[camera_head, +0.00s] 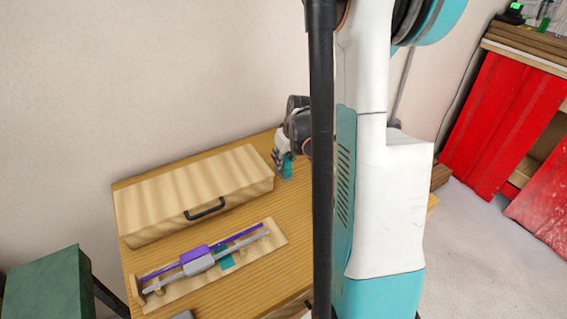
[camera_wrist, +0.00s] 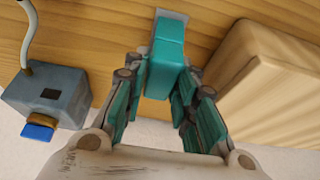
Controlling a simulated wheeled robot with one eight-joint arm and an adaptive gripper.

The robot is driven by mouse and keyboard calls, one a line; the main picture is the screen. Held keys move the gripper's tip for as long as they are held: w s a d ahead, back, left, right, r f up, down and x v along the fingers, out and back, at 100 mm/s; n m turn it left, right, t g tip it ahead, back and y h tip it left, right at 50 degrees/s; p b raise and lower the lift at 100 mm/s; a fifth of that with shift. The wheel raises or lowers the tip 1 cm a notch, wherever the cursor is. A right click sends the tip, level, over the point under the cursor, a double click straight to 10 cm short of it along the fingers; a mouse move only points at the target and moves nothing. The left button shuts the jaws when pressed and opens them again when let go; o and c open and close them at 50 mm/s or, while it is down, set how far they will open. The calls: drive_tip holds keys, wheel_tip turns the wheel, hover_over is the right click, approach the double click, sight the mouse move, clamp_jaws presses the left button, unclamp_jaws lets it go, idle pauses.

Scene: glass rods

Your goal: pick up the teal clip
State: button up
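My gripper (camera_wrist: 164,84) points at the table with its two teal-padded fingers on either side of a teal block, which I take to be the teal clip (camera_wrist: 166,50). The fingertips are very close to its sides, and I cannot tell whether they press on it. A pale grey piece shows at the clip's far end. In the head view the teal clip (camera_head: 287,166) is small, at my gripper (camera_head: 282,160), by the right end of the wooden box. My arm hides the table to the right of it.
The wooden box (camera_head: 190,192) with a black handle lies close left of my gripper. In front, a wooden rack (camera_head: 268,246) holds purple and grey rods; a teal patch (camera_head: 226,261) shows beneath them. The wrist view shows a grey-blue cabled device (camera_wrist: 46,97) at left.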

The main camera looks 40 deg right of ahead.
clamp_jaws()
wheel_tip(320, 180, up, 20)
drive_tip(key=p, duration=0.6)
drive_tip(key=shift+p, duration=0.35)
idle(0.7)
